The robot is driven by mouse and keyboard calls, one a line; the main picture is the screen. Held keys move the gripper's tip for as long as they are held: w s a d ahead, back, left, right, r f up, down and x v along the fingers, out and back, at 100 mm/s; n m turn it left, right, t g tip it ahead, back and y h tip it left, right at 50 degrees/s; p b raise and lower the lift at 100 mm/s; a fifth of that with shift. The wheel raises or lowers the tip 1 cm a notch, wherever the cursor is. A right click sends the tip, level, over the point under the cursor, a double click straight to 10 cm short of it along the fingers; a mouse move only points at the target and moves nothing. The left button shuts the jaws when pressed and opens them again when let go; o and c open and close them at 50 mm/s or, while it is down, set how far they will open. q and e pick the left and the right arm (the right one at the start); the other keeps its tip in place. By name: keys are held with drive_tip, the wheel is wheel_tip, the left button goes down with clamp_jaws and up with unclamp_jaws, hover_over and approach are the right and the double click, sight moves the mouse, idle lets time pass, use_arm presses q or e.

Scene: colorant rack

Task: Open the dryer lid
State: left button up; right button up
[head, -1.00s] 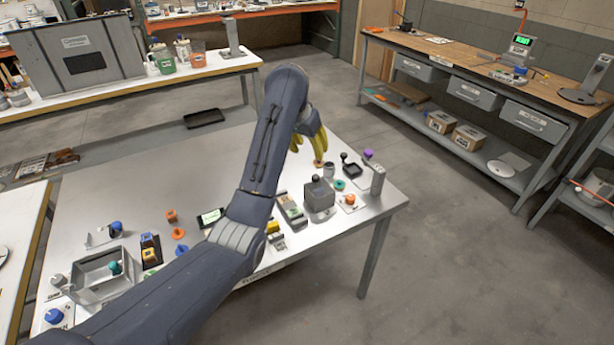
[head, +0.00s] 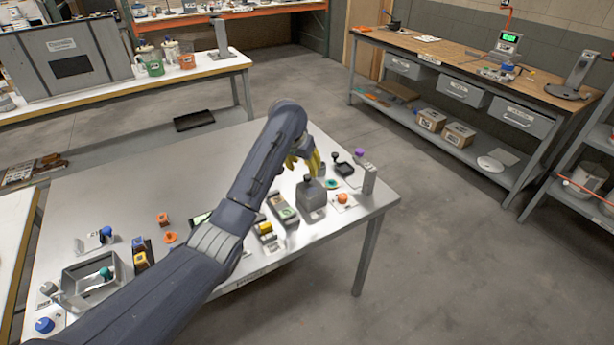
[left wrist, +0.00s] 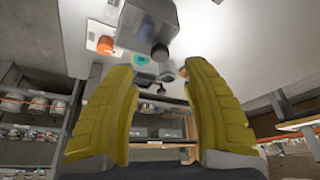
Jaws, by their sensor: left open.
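A grey box-shaped unit with a dark round knob on top, apparently the dryer (head: 312,200), stands near the right end of the metal table. Its lid looks closed. My left gripper (head: 304,161) is just behind and above it, with yellow fingers pointing down, apart from the knob. In the left wrist view the fingers (left wrist: 165,95) are spread wide with nothing between them. The grey unit also shows there (left wrist: 148,25), with its dark knob (left wrist: 160,53) beyond the fingertips, between them. My right gripper is in neither view.
Beside the unit are an orange knob (head: 342,198), a teal ring (head: 332,184), a black tray (head: 344,169) and a grey post (head: 369,180). A flat grey device (head: 283,207) lies to its left. The table's middle (head: 160,180) is clear.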

sight(307, 176)
use_arm(q)
drive_tip(key=shift+x, duration=3.2)
clamp_jaws()
